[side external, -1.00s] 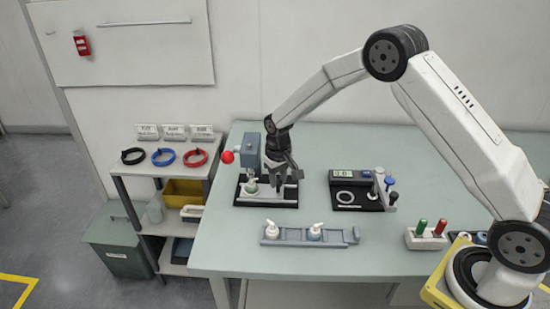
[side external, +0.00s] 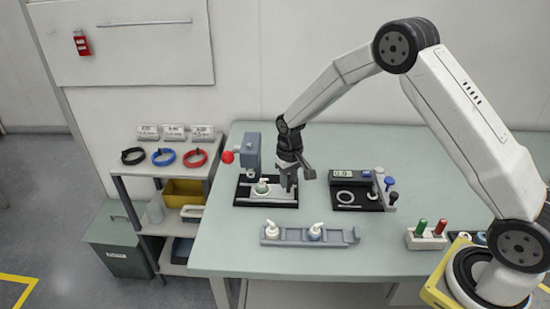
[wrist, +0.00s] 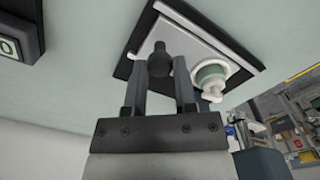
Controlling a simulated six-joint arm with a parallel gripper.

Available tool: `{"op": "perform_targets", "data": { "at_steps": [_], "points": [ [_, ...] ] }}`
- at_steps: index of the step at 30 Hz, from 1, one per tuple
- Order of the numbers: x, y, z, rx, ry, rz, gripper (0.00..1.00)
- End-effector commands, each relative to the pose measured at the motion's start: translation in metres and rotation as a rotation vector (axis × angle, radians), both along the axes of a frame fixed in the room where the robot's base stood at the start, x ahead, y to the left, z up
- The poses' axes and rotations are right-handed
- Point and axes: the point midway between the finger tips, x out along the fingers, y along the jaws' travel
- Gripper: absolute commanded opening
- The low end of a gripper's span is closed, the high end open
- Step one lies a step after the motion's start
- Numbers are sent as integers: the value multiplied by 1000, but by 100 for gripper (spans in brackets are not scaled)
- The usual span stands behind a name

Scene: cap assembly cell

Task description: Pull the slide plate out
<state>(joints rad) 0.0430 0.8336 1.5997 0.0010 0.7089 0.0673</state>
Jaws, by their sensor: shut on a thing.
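The slide plate (wrist: 185,42) is a pale flat plate on a black base, with a dark upright knob (wrist: 159,60) at one end. My gripper (wrist: 168,68) is shut on this knob. In the side view my gripper (side external: 289,186) points down at the right end of the plate. A white-and-green capped bottle (wrist: 211,76) in a white round holder sits on the plate; it also shows in the side view (side external: 262,187), just left of my fingers. The grey press (side external: 252,158) with a red ball lever stands behind and left of the bottle. My fingers partly hide the plate's right end.
A grey rack (side external: 285,237) with two white pump-topped pieces lies in front. A black gauge station (side external: 349,204) with a display stands to the right. Red and green handled tools (side external: 428,237) stand farther right. Bare table lies between the press base and the gauge station.

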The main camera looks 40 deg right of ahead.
Motion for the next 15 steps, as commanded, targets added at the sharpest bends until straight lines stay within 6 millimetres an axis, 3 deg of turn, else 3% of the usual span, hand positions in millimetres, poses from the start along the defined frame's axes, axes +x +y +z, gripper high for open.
{"op": "perform_targets", "data": {
  "at_steps": [9,15],
  "points": [
    [-34,-36,2,-1,-2,-3,0],
    [-42,-44,1,-1,-3,-1,0]
  ]
}}
